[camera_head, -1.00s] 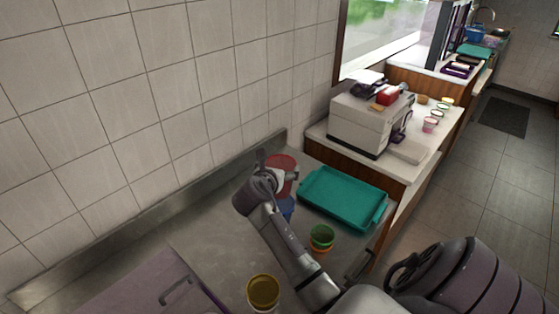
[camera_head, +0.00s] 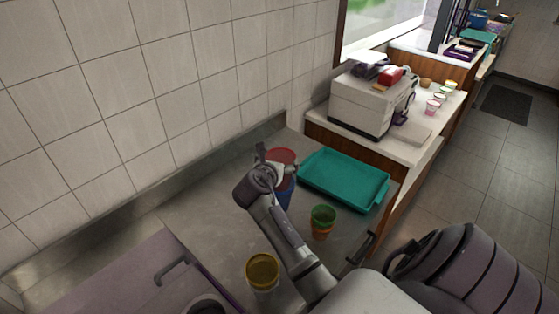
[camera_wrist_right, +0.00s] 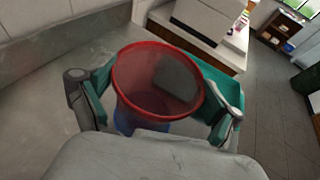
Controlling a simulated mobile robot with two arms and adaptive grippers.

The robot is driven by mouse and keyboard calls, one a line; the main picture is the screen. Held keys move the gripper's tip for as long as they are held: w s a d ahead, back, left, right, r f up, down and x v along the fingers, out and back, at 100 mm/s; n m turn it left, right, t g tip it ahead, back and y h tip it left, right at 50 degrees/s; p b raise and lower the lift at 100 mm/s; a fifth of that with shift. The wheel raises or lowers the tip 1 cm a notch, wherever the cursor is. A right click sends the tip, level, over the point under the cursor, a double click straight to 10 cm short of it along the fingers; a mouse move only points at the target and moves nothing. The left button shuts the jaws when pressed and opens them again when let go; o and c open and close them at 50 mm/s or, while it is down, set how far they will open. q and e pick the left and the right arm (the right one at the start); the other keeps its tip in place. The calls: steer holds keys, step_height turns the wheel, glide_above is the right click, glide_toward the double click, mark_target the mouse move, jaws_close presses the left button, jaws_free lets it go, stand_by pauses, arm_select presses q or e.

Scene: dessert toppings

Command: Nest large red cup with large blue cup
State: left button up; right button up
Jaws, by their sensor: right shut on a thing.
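The large red cup (camera_head: 284,156) is upright between the fingers of my right gripper (camera_head: 278,170). In the right wrist view, the teal-padded fingers of this gripper (camera_wrist_right: 158,100) are shut on the red cup (camera_wrist_right: 155,85), one at each side, and its open mouth faces the camera. The large blue cup (camera_head: 286,196) stands on the counter directly under the red one. It also shows below the red cup in the right wrist view (camera_wrist_right: 130,121). The red cup's lower part appears to be in the blue cup's mouth; how deep is hidden. My left gripper is out of view.
A teal tray (camera_head: 345,181) lies right of the cups. A green cup (camera_head: 323,214) sits in an orange one (camera_head: 321,232) nearer me. A yellow cup (camera_head: 262,270) stands at the front. A tiled wall (camera_head: 160,90) bounds the counter behind. Bare counter (camera_head: 205,213) lies to the left.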

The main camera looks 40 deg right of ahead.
steer(key=shift+f+b, duration=1.95)
steer(key=shift+b, duration=0.35)
steer(key=shift+f+b, duration=0.3)
steer(key=shift+f, duration=0.9)
steer(key=o, duration=0.7)
steer(key=shift+r, duration=0.1)
